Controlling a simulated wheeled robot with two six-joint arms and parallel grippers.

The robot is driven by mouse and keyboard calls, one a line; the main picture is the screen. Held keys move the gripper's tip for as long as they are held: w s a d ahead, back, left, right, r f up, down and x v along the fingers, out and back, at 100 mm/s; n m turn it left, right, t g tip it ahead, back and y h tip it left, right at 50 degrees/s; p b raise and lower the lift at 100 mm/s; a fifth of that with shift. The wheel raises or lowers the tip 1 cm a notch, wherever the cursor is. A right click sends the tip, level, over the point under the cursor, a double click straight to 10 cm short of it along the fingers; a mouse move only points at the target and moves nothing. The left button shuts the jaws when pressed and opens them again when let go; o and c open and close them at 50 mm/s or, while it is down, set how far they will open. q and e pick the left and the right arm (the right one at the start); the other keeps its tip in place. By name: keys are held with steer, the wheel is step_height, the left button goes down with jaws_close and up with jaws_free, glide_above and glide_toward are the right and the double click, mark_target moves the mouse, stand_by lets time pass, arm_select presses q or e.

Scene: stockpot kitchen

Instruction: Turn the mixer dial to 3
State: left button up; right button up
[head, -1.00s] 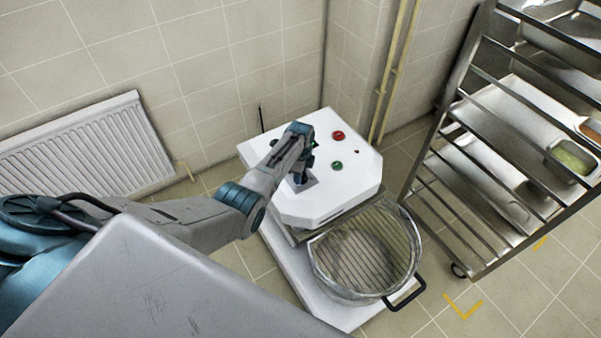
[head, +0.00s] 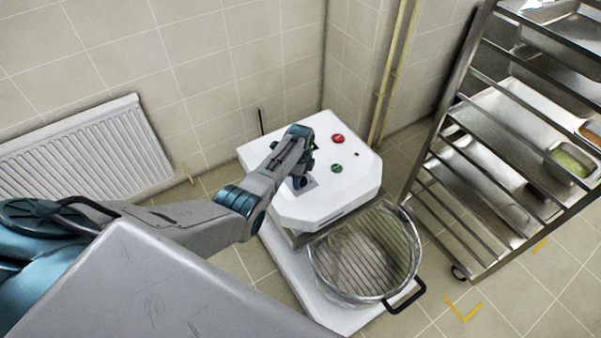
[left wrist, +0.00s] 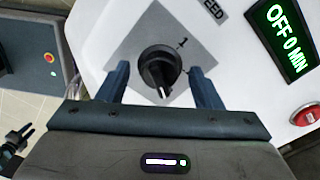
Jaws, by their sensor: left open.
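The mixer (head: 330,205) is a white machine with a black round dial (left wrist: 158,70) on a grey plate. In the left wrist view a "1" is printed at the dial's upper right, with part of the word "SPEED" above. The other numbers are hidden, and I cannot tell which number the dial points to. My left gripper (left wrist: 160,78) is open, one blue finger on each side of the dial, with gaps to it. In the head view my left gripper (head: 300,165) is over the mixer's top at the dial.
A green display (left wrist: 288,38) reads "OFF 0 MIN", with a red button (left wrist: 306,114) below it. The mixer's bowl (head: 365,258) has a wire guard. A metal rack (head: 470,165) stands at right and a radiator (head: 85,150) at the left wall.

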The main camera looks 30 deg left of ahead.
arm_select(q)
step_height(320, 180, up, 11)
steer(key=shift+b, duration=0.45)
steer(key=shift+f, duration=0.15)
